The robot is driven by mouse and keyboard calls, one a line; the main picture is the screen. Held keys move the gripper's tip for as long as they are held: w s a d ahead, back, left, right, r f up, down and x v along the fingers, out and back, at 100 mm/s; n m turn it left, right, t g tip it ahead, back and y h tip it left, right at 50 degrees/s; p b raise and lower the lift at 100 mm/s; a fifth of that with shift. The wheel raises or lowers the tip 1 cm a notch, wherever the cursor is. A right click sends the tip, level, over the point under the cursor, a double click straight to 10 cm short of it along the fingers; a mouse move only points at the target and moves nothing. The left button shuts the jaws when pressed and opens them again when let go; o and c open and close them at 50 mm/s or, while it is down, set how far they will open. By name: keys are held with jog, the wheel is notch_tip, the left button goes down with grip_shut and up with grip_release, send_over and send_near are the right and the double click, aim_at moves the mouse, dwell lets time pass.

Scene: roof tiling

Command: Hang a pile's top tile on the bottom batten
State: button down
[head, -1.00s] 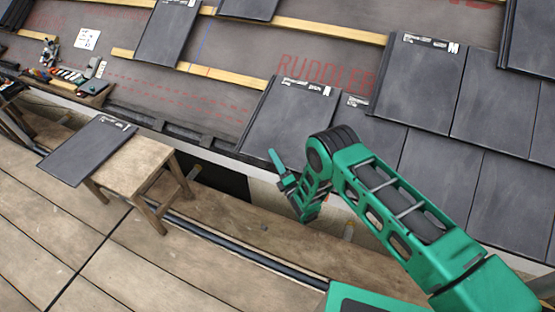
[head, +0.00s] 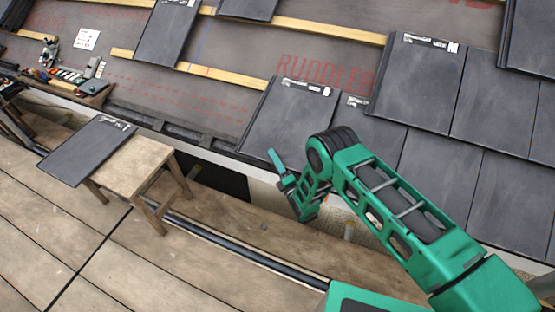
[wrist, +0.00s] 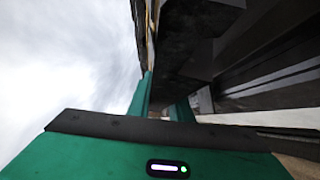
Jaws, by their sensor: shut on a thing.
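A dark grey tile (head: 283,122) with a white label strip along its top lies on the roof at the eave, left of the laid tiles. Its top edge is level with the end of the bottom batten (head: 222,75); I cannot tell whether it hooks over it. My gripper (head: 282,170) is at this tile's lower edge and is shut on it. In the wrist view the green fingers (wrist: 160,98) reach up to a dark slab (wrist: 175,55), the tile's underside. The fingertip contact is hard to see. Another dark tile (head: 85,152) lies on a wooden bench (head: 152,168) at left.
Laid tiles (head: 430,85) cover the right of the roof. More dark tiles (head: 168,35) lie higher up, near the upper batten (head: 320,30). Tools (head: 75,75) and a white sheet (head: 87,39) are at the far left. The plank deck (head: 60,235) is mostly clear.

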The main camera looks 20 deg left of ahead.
jog(key=shift+r, duration=0.1)
dwell(0.6)
jog(key=c, duration=1.5)
grip_release()
jog(key=shift+c, duration=0.2)
jog(key=shift+s, duration=0.1)
jog(key=v, duration=0.7)
jog(key=shift+d, duration=0.2)
jog(key=shift+s, duration=0.1)
jog(key=shift+s+a+r, duration=0.1)
jog(key=shift+s+r, duration=0.35)
jog(key=shift+r, duration=0.25)
jog(key=shift+s+d+r, duration=0.1)
jog(key=shift+s+r, duration=0.35)
jog(key=shift+r, duration=0.25)
jog(key=shift+s+a+r, duration=0.1)
jog(key=shift+s+r, duration=0.3)
jog(key=shift+r, duration=0.3)
